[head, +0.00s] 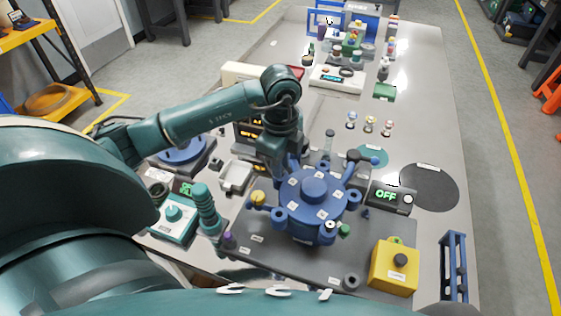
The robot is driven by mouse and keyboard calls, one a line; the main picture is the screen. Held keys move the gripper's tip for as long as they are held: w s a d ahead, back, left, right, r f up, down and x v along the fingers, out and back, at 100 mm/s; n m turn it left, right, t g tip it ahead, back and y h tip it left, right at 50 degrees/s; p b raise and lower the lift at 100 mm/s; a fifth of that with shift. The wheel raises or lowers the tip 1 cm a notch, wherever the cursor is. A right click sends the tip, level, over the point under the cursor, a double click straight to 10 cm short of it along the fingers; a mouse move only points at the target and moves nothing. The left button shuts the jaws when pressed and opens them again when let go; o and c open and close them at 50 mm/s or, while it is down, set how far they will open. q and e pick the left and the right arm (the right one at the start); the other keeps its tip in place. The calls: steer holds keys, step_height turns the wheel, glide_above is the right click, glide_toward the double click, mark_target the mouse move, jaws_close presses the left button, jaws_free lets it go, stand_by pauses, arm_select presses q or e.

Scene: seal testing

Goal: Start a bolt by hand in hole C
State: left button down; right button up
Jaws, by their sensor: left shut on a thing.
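The blue round vessel (314,208) has a flanged lid with several lugs around its rim and small white labels. The labels are too small to read, so I cannot tell which hole is C. My left gripper (281,174) points down at the far left edge of the lid. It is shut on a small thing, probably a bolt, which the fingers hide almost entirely. I cannot tell whether that thing touches the lid. My right gripper is not in view.
The vessel stands on a dark grey plate (268,252). A yellow box with a black knob (394,266), a blue rack (454,266) and an "OFF" display (391,197) stand to the right. A black round mat (429,187) lies clear. Several small fittings stand behind the vessel.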

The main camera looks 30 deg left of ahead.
arm_select(q)
steer(key=shift+f, duration=0.3)
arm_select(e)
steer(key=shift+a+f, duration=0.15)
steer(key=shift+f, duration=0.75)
arm_select(q)
steer(key=shift+m+b, duration=0.45)
steer(key=shift+m, duration=0.55)
steer(key=c, duration=1.3)
jaws_free()
steer(key=shift+o, duration=0.2)
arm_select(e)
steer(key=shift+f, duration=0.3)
arm_select(q)
steer(key=shift+r, duration=0.15)
step_height(320, 180, up, 7)
steer(key=p, duration=0.5)
steer(key=shift+r, duration=1.1)
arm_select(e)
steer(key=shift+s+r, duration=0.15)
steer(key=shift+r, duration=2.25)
